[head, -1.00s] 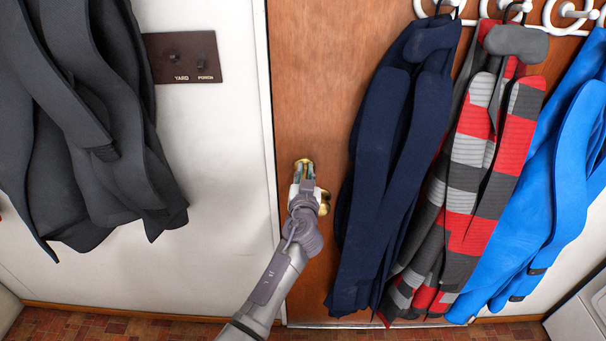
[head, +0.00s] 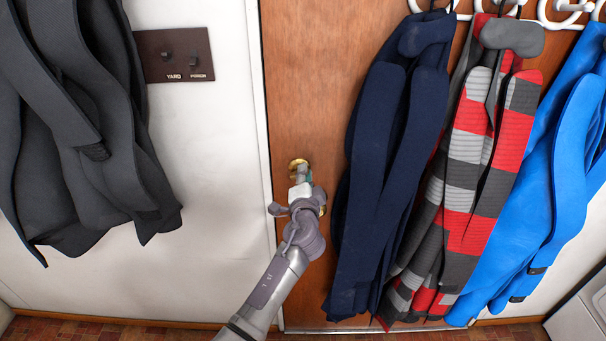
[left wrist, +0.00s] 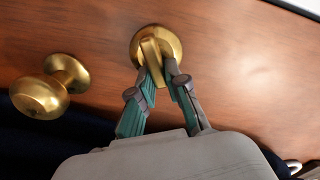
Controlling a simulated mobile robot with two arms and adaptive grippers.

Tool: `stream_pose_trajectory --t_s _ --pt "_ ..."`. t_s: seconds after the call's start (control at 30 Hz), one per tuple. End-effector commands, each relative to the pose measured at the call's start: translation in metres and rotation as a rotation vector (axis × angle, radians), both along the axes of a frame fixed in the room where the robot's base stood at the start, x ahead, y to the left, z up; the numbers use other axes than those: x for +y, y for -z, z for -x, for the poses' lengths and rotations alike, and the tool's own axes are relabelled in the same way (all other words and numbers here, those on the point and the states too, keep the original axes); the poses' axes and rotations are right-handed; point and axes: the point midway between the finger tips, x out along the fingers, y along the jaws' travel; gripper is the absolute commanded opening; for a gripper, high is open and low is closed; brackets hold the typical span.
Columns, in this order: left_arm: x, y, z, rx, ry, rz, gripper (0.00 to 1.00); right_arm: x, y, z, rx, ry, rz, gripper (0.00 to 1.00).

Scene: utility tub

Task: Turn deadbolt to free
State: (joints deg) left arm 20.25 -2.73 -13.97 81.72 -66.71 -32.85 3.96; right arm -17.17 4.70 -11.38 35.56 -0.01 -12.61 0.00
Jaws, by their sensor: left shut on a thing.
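The brass deadbolt (head: 298,163) is on the wooden door near its left edge. In the left wrist view its round plate and flat thumb turn (left wrist: 152,52) show clearly, with the turn slightly tilted. My left gripper (head: 303,175) reaches up to it from below. In the left wrist view its two fingertips (left wrist: 160,72) are on either side of the turn's lower end, shut on it. The brass door knob (left wrist: 48,88) is beside the deadbolt; in the head view my gripper mostly hides it. My right gripper is not in view.
A navy coat (head: 385,180) hangs close to the right of my left arm. A striped coat (head: 480,170) and a blue coat (head: 560,190) hang beyond it. A dark grey coat (head: 75,130) and a switch plate (head: 178,55) are on the left wall.

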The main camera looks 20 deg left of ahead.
Motion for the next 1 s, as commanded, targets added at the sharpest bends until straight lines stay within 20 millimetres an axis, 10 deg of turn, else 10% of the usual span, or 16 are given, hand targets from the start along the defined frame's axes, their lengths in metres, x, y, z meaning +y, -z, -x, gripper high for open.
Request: stream_pose_trajectory --t_s 1.0 --pt "0.0043 0.0014 -0.0013 0.135 -0.012 -0.492 0.00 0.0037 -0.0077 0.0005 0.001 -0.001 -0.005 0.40"
